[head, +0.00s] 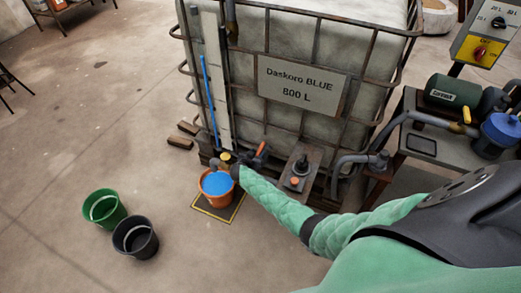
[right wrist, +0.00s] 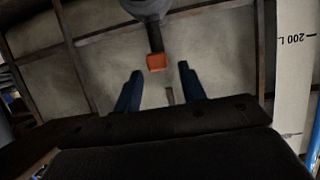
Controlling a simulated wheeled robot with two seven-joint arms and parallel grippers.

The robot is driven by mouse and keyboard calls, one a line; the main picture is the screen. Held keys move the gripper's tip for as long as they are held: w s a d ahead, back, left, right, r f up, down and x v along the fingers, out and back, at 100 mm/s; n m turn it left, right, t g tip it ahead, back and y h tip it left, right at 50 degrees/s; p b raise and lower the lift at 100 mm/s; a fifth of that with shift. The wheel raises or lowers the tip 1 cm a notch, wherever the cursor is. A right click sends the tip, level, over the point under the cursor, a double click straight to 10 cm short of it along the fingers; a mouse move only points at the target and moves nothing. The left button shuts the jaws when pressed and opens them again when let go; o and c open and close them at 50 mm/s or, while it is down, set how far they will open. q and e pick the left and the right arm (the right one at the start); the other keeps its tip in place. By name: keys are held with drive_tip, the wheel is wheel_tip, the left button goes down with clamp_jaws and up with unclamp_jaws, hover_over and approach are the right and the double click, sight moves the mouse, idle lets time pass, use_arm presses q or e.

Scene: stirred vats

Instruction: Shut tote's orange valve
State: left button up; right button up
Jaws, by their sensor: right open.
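The tote (head: 300,95) is a white caged tank with a sign reading Daskoro BLUE, 800 L. Its orange valve handle (head: 262,149) shows low at the front; in the right wrist view its orange end (right wrist: 157,62) sits on a dark stem. My right gripper (right wrist: 160,69) is open, its two blue fingers apart, with the orange end between their tips in the picture; I see no contact. In the head view my green-sleeved right arm reaches the outlet, and its wrist hides part of it. My left gripper is not in view.
An orange bucket (head: 215,194) holding blue liquid stands on a yellow-edged mat (head: 228,214) beneath the outlet. Green (head: 104,210) and black (head: 135,238) buckets stand left of it. A pump bench (head: 410,150) and pipes crowd the right.

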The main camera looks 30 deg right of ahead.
sight(259, 151)
drive_tip(key=x, duration=0.3)
drive_tip(key=shift+w+d+f, duration=0.1)
drive_tip(key=shift+w+d, duration=0.15)
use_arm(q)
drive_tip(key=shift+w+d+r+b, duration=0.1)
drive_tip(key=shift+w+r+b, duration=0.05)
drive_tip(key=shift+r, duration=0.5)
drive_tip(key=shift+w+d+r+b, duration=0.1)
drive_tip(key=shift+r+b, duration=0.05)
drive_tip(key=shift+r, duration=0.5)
use_arm(e)
drive_tip(key=shift+x, duration=0.95)
clamp_jaws()
